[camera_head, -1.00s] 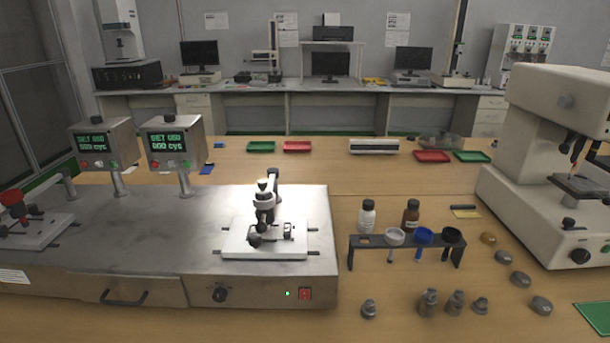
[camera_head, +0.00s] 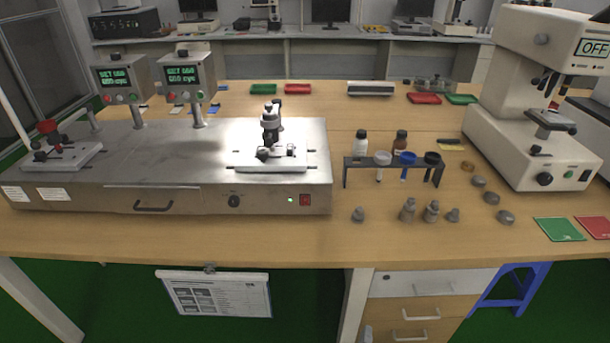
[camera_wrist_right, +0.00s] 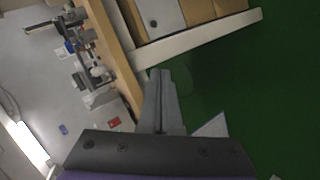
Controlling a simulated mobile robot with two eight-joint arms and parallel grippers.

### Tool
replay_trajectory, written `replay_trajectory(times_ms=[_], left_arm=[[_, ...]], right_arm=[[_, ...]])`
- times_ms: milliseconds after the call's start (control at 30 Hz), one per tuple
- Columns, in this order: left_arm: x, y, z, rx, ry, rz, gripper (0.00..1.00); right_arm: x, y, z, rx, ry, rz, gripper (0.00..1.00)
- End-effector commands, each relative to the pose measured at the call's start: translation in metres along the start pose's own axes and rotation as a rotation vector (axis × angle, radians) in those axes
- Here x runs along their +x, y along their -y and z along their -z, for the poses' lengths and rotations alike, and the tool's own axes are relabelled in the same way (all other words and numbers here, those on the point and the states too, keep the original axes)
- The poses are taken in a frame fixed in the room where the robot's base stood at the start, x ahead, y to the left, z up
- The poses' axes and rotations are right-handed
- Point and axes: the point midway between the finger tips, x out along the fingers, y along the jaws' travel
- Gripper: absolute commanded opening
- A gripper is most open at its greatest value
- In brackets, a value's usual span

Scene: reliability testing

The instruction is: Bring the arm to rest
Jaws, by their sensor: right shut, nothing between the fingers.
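My right gripper (camera_wrist_right: 160,76) shows in the right wrist view. Its two fingers lie together, shut and empty. It hangs over the green floor (camera_wrist_right: 225,85), beside the front edge of the wooden workbench (camera_wrist_right: 112,58), and appears apart from it. No arm or gripper of mine shows in the head view, and my left gripper is in neither current view. The wooden workbench fills the middle of the head view, with its bare front strip (camera_head: 200,238) clear.
A metal testing machine (camera_head: 90,185) stands at the left of the bench. A rack (camera_head: 393,165) with small cups, several grey weights (camera_head: 407,210) and a white instrument (camera_head: 535,100) marked OFF stand to the right. Drawers (camera_head: 418,310) and a blue stool (camera_head: 515,290) are below.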

Motion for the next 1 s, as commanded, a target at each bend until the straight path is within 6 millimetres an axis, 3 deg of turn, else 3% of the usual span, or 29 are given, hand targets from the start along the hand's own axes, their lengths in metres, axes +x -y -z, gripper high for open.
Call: replay_trajectory(times_ms=[33,100,200,367,567,633,1000], left_arm=[[0.0,0.0,-0.001,0.0,0.0,0.0,0.5],[0.0,0.0,-0.001,0.0,0.0,0.0,0.5],[0.0,0.0,-0.001,0.0,0.0,0.0,0.5],[0.0,0.0,-0.001,0.0,0.0,0.0,0.5],[0.0,0.0,-0.001,0.0,0.0,0.0,0.5],[-0.027,0.0,0.007,0.0,-0.009,0.0,0.5],[-0.134,0.0,0.053,0.0,-0.048,0.0,0.5]], right_arm=[[0.001,0.001,-0.025,0.088,0.068,0.057,0.0],[-0.002,0.008,-0.054,0.222,0.153,0.148,0.0],[-0.012,0.021,-0.084,0.416,0.252,0.269,0.0],[-0.035,0.038,-0.105,0.679,0.348,0.418,0.0],[-0.062,0.05,-0.109,0.969,0.406,0.561,0.0],[-0.079,0.029,-0.1,0.964,0.393,0.56,0.0],[-0.137,-0.066,-0.068,0.969,0.357,0.54,0.0]])
